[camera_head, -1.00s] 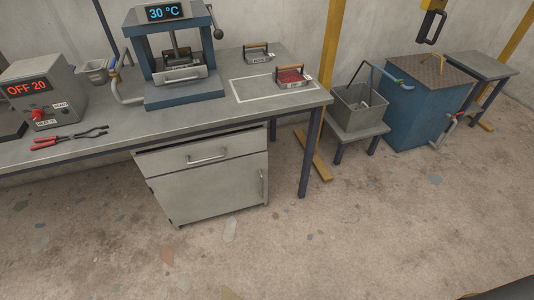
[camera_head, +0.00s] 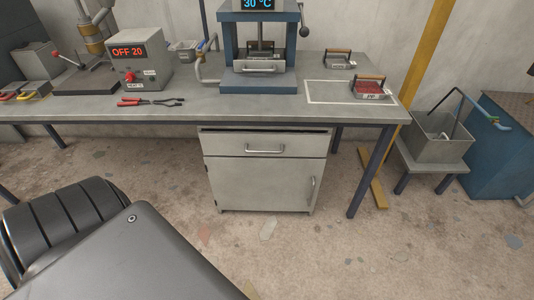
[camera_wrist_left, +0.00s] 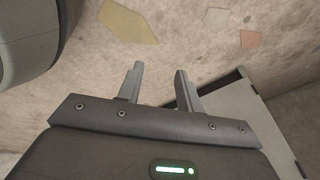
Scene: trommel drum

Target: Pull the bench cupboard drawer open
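The grey bench cupboard (camera_head: 264,183) stands under the bench in the head view. Its drawer (camera_head: 225,144) is at the top and looks shut, with a dark gap above its front. A horizontal bar handle (camera_head: 265,151) is on the drawer front. The door below has an upright handle (camera_head: 311,190). My left gripper (camera_wrist_left: 160,76) is open and empty in the left wrist view, fingers apart over the floor. A grey panel, seemingly the cupboard (camera_wrist_left: 245,115), lies right of the fingers, not touching them. The right gripper is not in view.
A bench leg (camera_head: 371,171) stands right of the cupboard. My dark arm fills the lower left. The floor before the cupboard is clear.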

